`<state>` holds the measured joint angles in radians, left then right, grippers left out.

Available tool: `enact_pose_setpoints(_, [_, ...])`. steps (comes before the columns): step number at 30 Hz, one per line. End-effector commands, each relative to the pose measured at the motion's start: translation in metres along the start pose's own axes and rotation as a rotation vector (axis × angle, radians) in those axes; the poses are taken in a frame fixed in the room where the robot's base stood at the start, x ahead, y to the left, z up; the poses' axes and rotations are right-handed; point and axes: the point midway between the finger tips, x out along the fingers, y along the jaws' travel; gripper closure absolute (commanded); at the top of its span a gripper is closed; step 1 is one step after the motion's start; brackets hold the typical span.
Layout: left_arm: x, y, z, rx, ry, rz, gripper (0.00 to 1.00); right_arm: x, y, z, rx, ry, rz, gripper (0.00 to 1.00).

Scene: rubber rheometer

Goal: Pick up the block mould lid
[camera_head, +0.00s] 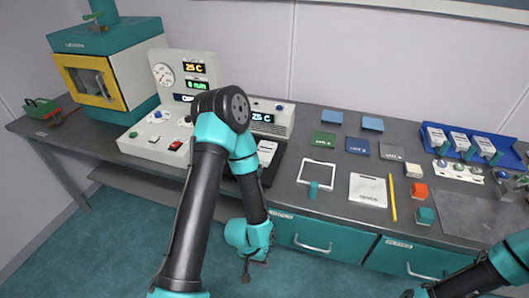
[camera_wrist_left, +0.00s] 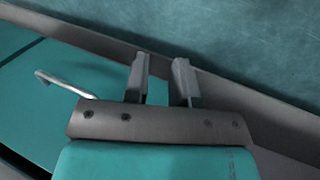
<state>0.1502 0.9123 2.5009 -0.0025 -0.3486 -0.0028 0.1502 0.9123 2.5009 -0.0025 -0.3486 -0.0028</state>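No block mould lid can be told for certain. A white-edged square plate (camera_head: 317,172) with a teal peg (camera_head: 313,190) at its front edge lies on the bench. A small orange block (camera_head: 419,190) and a teal block (camera_head: 425,215) sit further right. My left gripper (camera_head: 248,270) hangs in front of the bench, below its top, over the floor. In the left wrist view its two fingers (camera_wrist_left: 161,80) are apart with nothing between them. My right arm shows at the lower right; its gripper tip is at the bottom edge, too cut off to read.
A teal oven with a yellow door (camera_head: 85,80) and a control console (camera_head: 165,130) stand at the left. Labelled cards, a notebook (camera_head: 368,190) and a yellow pencil (camera_head: 393,198) lie on the bench. A blue tray (camera_head: 465,157) is at the right. Teal drawers (camera_head: 300,228) have protruding handles.

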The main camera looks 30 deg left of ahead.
Motion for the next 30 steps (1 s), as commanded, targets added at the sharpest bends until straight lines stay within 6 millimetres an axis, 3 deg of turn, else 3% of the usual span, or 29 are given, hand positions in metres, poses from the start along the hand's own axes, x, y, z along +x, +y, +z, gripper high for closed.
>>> enact_pose_setpoints(2, [0.0, 0.0, 0.0, 0.0, 0.0, 0.0, 0.68, 0.0, 0.0, 0.0, 0.0, 0.0, 0.0, 0.44])
enact_pose_setpoints(23, [0.0, 0.0, 0.0, 0.0, 0.0, 0.0, 0.01, 0.0, 0.0, 0.0, 0.0, 0.0, 0.0, 0.44])
enact_pose_setpoints(30, [-0.0001, 0.0001, -0.0005, 0.001, 0.001, 0.0, 0.0, 0.0, 0.0, 0.0, 0.0, 0.0, 0.0, 0.44])
